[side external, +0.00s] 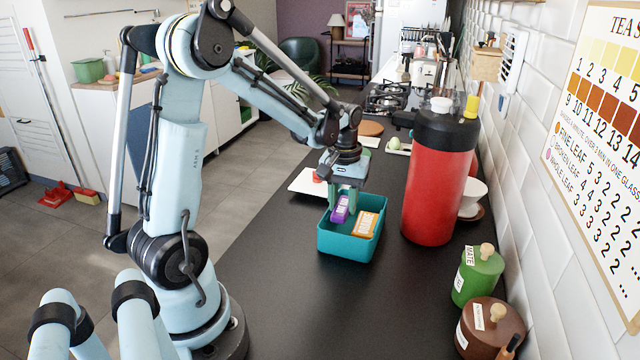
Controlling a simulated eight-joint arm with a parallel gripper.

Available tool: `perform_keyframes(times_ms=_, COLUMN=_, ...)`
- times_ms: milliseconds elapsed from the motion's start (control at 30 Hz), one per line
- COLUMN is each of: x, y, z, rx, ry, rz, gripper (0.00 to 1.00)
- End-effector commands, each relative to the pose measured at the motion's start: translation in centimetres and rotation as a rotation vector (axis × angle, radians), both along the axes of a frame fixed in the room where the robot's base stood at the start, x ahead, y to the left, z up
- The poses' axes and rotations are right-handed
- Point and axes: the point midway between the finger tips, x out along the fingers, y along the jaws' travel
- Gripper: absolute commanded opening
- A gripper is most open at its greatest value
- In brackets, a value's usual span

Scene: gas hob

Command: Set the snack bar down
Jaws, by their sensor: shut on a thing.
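A purple snack bar (341,209) with pale lettering is at the fingers of my gripper (346,200). The gripper points down and is shut on the bar. The bar is tilted and sits within the left part of a teal bin (347,247). An orange bar (364,224) with a pale label lies in the right part of the bin, apart from my fingers. The front wall hides the bin's floor, so I cannot tell whether the purple bar touches it.
A tall red canister (437,190) with a black top stands close to the bin's right. Green (478,273) and brown (490,332) jars stand at the front right. A white board (308,183) lies behind the bin. The dark counter in front is clear.

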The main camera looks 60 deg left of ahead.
Motion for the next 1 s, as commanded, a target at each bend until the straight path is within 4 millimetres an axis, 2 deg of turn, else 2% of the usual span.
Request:
perform_keyframes(times_ms=33, x=0.0, y=0.0, z=0.0, rx=0.0, ry=0.0, rz=0.0, gripper=0.4)
perform_keyframes(times_ms=167, x=0.0, y=0.0, z=0.0, rx=0.001, ry=0.001, rz=0.0, gripper=0.6)
perform_keyframes(times_ms=567, x=0.0, y=0.0, z=0.6, rx=0.001, ry=0.001, rz=0.001, gripper=0.61)
perform_keyframes(times_ms=767, x=0.0, y=0.0, z=3.3, rx=0.001, ry=0.001, rz=0.0, gripper=0.61)
perform_keyframes(times_ms=1000, x=-0.1, y=0.0, z=7.5, rx=0.0, ry=0.0, rz=0.0, gripper=0.61)
